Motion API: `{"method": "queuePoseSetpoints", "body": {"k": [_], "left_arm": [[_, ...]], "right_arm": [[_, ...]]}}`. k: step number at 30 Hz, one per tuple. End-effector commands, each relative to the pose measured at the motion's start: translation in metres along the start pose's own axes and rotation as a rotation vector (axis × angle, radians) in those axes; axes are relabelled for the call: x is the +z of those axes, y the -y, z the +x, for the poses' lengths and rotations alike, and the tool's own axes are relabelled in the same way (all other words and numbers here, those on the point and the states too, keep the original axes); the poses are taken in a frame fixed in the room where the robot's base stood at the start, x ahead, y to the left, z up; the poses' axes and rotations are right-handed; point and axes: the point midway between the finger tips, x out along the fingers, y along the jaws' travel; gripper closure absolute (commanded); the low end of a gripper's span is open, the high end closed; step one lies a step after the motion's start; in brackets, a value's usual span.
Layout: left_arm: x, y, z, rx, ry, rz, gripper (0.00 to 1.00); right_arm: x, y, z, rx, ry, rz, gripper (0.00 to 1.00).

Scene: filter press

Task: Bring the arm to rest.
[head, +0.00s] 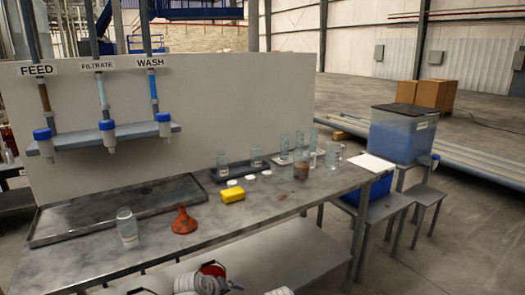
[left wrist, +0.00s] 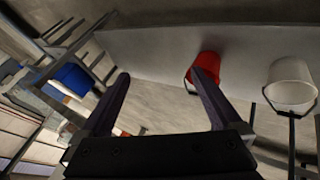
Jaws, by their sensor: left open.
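My left gripper (left wrist: 158,92) shows in the left wrist view with its two dark fingers spread apart and nothing between them. A white bucket (left wrist: 291,84) is at the right. Neither gripper appears in the head view, and the right gripper is not seen at all.
The metal bench (head: 262,215) holds a jar (head: 127,228), an orange funnel (head: 184,221), a yellow sponge (head: 232,195) and several glass vessels. A shallow tray (head: 75,217) lies at the back. A blue tank (head: 402,138) stands right. Buckets sit on the lower shelf (head: 330,250).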

Motion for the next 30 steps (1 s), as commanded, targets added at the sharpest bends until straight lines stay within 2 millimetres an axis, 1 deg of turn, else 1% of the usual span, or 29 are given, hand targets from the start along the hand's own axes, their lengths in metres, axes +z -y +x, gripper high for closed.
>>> {"method": "queuePoseSetpoints", "body": {"k": [1, 3, 6, 8, 11, 12, 20, 27, 30], "left_arm": [[0.014, 0.016, -0.002, -0.066, 0.063, 0.074, 0.02], [0.032, 0.038, -0.007, -0.152, 0.151, 0.172, 0.02], [0.053, 0.066, -0.018, -0.259, 0.274, 0.284, 0.02], [0.063, 0.082, -0.027, -0.316, 0.345, 0.342, 0.02], [0.079, 0.106, -0.045, -0.405, 0.466, 0.424, 0.02], [0.076, 0.091, -0.057, -0.401, 0.471, 0.44, 0.02], [0.081, 0.039, -0.099, -0.405, 0.515, 0.527, 0.02], [0.088, -0.022, -0.157, -0.418, 0.57, 0.643, 0.02], [0.093, -0.042, -0.175, -0.424, 0.591, 0.686, 0.02]], "right_arm": [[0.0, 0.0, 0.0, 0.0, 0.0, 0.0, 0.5], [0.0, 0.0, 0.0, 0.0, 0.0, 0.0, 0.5], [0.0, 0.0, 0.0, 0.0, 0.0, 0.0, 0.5], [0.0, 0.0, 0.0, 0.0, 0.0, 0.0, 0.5], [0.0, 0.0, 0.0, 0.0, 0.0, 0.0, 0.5], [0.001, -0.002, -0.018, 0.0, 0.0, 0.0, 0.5], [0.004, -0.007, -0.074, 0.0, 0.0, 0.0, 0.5], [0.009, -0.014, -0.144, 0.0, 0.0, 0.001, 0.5], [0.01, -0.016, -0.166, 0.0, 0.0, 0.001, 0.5]]}}
